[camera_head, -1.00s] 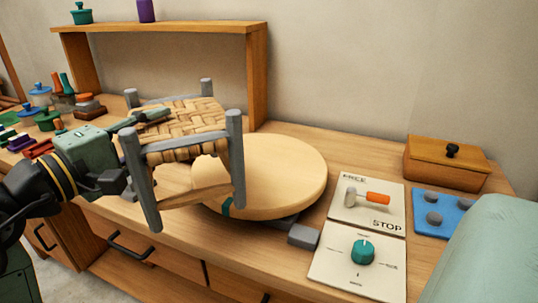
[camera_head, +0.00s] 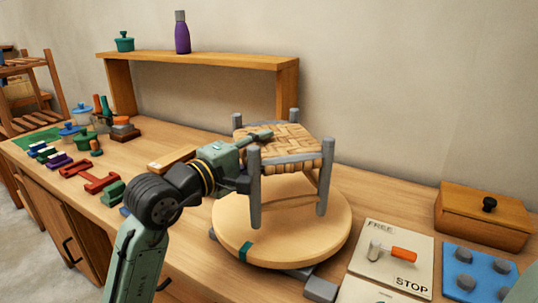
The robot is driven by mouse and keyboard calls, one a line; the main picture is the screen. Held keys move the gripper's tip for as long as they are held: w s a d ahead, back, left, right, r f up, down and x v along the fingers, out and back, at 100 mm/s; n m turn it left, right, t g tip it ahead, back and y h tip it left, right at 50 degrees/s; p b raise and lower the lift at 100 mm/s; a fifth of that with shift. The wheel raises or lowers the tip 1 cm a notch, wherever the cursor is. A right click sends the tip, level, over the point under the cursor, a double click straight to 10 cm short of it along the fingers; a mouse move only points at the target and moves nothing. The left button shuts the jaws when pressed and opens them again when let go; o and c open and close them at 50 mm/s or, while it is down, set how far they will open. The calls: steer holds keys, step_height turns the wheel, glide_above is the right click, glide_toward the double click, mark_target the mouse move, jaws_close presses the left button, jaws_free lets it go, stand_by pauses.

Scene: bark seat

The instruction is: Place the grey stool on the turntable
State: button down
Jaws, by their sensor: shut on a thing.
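The grey stool (camera_head: 288,146) has grey posts and a woven bark seat. It is upright, over the round wooden turntable (camera_head: 300,246) in the middle of the head view. My gripper (camera_head: 256,160) is shut on the stool, reaching it from the left at seat height. The near posts' lower ends overlap the turntable's top in the picture; I cannot tell whether they touch it. The turntable has a teal mark on its front rim. My gripper's fingertips are partly hidden by the stool.
To the right lie a FREE/STOP panel (camera_head: 372,283) with an orange-handled lever, a blue pad (camera_head: 479,271) and a lidded wooden box (camera_head: 484,214). A wooden shelf (camera_head: 200,61) stands behind. Clamps (camera_head: 88,178), pots and small tools crowd the bench's left.

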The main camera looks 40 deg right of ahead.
steer(key=shift+w+d, duration=0.2)
steer(key=shift+d, duration=0.75)
steer(key=shift+f+p, duration=0.45)
steer(key=shift+f, duration=1.45)
steer(key=c, duration=1.1)
jaws_free()
steer(key=s+a+b, duration=0.2)
steer(key=a+b, duration=0.1)
steer(key=a, duration=0.8)
steer(key=shift+s+a, duration=0.15)
steer(key=shift+a, duration=0.2)
